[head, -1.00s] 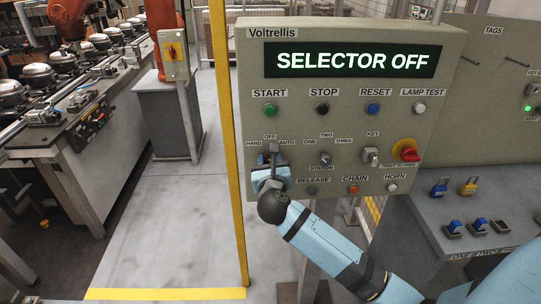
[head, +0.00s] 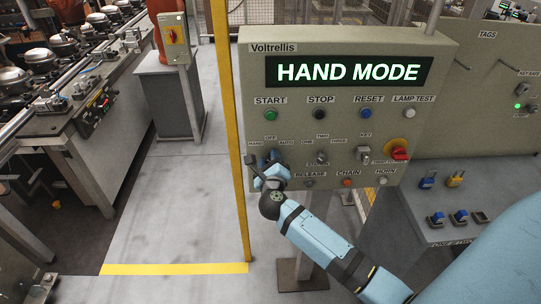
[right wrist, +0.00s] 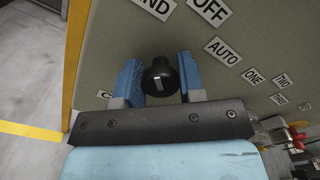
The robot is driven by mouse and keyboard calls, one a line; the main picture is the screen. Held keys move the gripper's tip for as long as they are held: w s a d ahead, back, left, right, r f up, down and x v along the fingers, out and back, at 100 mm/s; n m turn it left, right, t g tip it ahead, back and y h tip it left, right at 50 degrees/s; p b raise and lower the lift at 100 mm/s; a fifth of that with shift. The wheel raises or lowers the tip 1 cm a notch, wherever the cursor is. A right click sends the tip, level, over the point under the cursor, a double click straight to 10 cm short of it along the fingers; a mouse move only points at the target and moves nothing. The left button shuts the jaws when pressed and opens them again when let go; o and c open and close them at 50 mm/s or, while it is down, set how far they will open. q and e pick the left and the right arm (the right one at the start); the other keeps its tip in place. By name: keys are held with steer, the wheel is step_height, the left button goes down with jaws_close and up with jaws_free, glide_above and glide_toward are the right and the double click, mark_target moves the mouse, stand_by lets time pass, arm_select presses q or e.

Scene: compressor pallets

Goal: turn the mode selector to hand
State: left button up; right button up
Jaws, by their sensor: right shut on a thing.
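The control panel (head: 430,120) stands upright, and its display (head: 348,72) reads HAND MODE in white letters. The mode selector, a black knob (right wrist: 159,78) with a pale mark, sits below the OFF label and between HAND and AUTO. My right gripper (head: 263,162) is at the selector on the panel's lower left and mostly hides it in the head view. In the right wrist view my right gripper (right wrist: 158,70) has its two blue fingers on either side of the knob, shut on it. The gripper is rolled relative to the panel. My left gripper is not in view.
A station selector (head: 321,158), a key switch (head: 363,154) and a red emergency stop (head: 399,153) are right of the mode selector. Push buttons sit above and below. A yellow post (head: 230,120) stands close left of the panel. Open floor (head: 180,215) lies further left.

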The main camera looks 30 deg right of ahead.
stand_by(0.4)
steer(key=o, duration=0.9)
steer(key=b+v, duration=0.2)
steer(key=v, duration=1.2)
steer(key=shift+b, duration=0.3)
steer(key=shift+w, duration=0.1)
